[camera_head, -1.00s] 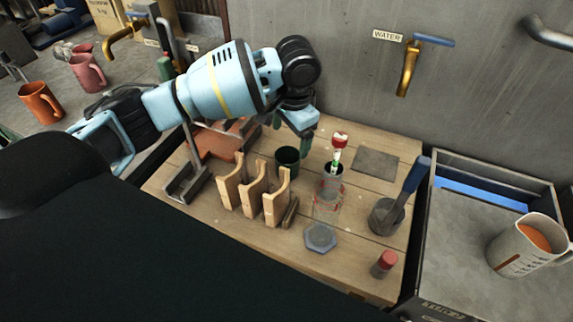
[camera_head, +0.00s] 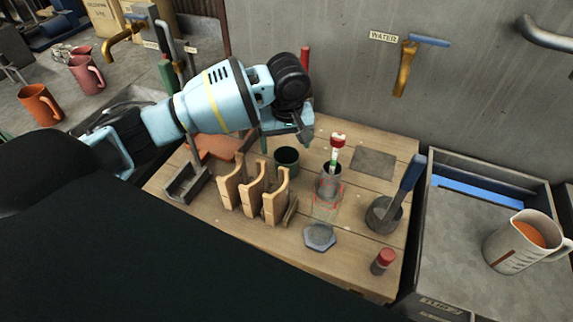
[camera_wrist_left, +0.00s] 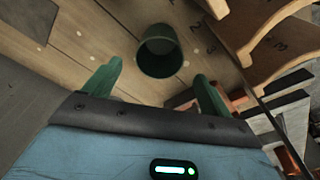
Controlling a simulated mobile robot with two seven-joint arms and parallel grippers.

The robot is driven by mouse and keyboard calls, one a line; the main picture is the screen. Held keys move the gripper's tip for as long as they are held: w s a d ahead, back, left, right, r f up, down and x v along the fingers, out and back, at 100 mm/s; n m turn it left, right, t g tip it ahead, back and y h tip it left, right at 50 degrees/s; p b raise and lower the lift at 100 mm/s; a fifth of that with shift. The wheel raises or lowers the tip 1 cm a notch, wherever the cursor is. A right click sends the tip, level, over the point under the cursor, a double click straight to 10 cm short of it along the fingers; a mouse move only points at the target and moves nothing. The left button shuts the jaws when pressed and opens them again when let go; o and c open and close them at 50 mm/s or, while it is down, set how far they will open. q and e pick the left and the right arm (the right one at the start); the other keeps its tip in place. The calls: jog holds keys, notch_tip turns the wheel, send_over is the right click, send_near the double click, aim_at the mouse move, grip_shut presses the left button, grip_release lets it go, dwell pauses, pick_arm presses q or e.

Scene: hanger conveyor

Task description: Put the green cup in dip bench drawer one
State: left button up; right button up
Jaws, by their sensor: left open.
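The green cup (camera_head: 287,158) stands upright on the wooden bench top, behind the wooden rack. My left gripper (camera_head: 285,136) is open and empty, just behind and above the cup, not touching it. In the left wrist view the cup (camera_wrist_left: 159,52) shows beyond and between the two spread green fingers (camera_wrist_left: 159,75), with its dark opening visible. I cannot make out a drawer of the dip bench in these views. My right gripper is not in view.
A wooden slotted rack (camera_head: 254,192) stands in front of the cup. A clear vessel (camera_head: 328,184) with a red-topped item (camera_head: 338,140), a grey pot with a blue handle (camera_head: 384,214) and a red-capped bottle (camera_head: 383,261) are to the right. A grey wall (camera_head: 340,80) rises behind.

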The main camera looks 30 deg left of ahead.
aim_at(286, 160)
pick_arm(q)
jog(key=shift+a+f, duration=0.1)
jog(key=shift+f, duration=1)
jog(key=f, duration=0.4)
jog(key=shift+w+f+b, duration=0.25)
jog(key=shift+f+b, duration=0.1)
jog(key=shift+f, duration=0.05)
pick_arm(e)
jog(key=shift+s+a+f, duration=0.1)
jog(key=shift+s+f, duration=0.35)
pick_arm(q)
jog(key=c, duration=1.1)
jog(key=shift+r+p, duration=0.55)
jog(key=shift+r, duration=4.5)
jog(key=shift+c, duration=0.2)
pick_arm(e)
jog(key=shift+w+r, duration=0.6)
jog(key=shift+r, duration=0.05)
